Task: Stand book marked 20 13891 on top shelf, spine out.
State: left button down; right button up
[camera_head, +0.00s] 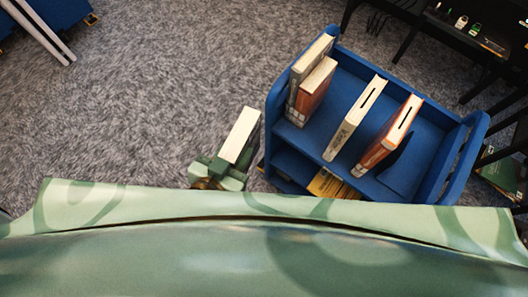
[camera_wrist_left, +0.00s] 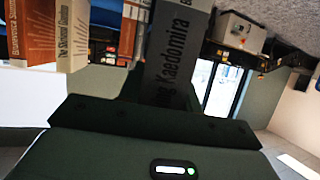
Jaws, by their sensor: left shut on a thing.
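My left gripper (camera_head: 222,170) is shut on a grey book (camera_head: 240,137), with its pale page edges facing up in the head view. In the left wrist view, the held book (camera_wrist_left: 176,55) shows large dark lettering reading "Kaedomira", and its lower end goes behind the dark gripper body. I cannot read the mark 20 13891 on it. The book is just left of the blue cart (camera_head: 455,158), apart from the top shelf (camera_head: 343,88). My right gripper is not in view.
On the top shelf, a pale book (camera_head: 313,62) and a brown book (camera_head: 316,85) stand together at the left. A grey book (camera_head: 356,118) and an orange-brown book (camera_head: 391,135) stand farther right, with gaps between. A yellow item (camera_head: 328,185) lies on the lower shelf.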

pick_arm(q)
jog(key=s+d+f+m+g+h, duration=0.1)
jog(key=s+d+f+m+h, duration=0.15)
jog(key=s+d, duration=0.5)
jog(key=w+d+b, duration=0.1)
jog(key=w+d, duration=0.4)
jog(key=w, duration=0.3)
jog(key=w+d+f+b, duration=0.1)
jog(key=w+d, duration=0.4)
jog(key=w, duration=0.3)
jog(key=shift+w, duration=0.25)
jog(key=shift+f+h, duration=0.1)
jog(key=shift+h, duration=0.15)
jog(key=shift+f+b, duration=0.4)
jog(key=shift+f, duration=0.15)
jog(key=c, duration=0.9)
grip_release()
jog(key=shift+c, duration=0.2)
jog(key=shift+o, duration=0.3)
